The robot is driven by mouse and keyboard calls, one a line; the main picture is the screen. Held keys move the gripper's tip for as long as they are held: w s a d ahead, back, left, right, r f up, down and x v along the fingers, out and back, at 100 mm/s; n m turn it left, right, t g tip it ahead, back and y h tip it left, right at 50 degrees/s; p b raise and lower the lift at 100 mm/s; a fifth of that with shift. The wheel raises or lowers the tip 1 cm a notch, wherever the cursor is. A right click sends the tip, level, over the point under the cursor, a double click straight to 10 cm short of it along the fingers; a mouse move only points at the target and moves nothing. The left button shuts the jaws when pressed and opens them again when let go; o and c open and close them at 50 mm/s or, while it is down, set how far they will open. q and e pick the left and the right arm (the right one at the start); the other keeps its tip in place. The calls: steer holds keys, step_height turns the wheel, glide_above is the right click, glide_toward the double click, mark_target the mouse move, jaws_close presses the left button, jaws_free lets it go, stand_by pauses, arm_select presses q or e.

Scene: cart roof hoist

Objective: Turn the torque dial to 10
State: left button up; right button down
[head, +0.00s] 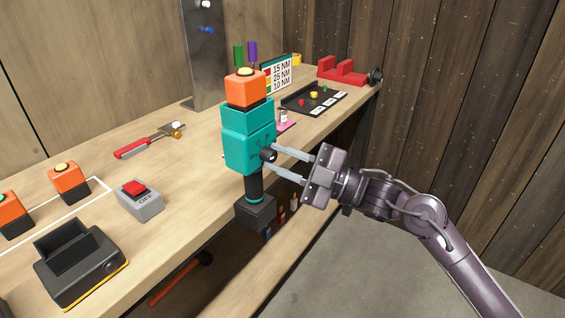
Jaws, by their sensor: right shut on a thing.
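A teal power tool (246,145) with an orange top block (245,88), a dark handle (254,186) and a black base (256,211) stands upright, slightly tilted, near the bench's front edge. A small round black dial (267,154) sticks out of its right side, beside dark markings too small to read. My right gripper (271,156) comes in from the right with its two pale fingers shut on the dial. The dial's setting cannot be read. A card (276,75) behind lists 15 NM, 25 NM and 10 NM beside colour patches. My left gripper is out of view.
The wooden bench (195,185) holds a grey OFF switch box (139,200), a black charger-like dock (80,262), orange blocks (68,181), a red-handled tool (135,148), a black tray (313,98) and a red holder (342,71). A lower shelf lies below.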

stand_by(0.3)
steer(key=c, duration=1.2)
jaws_free()
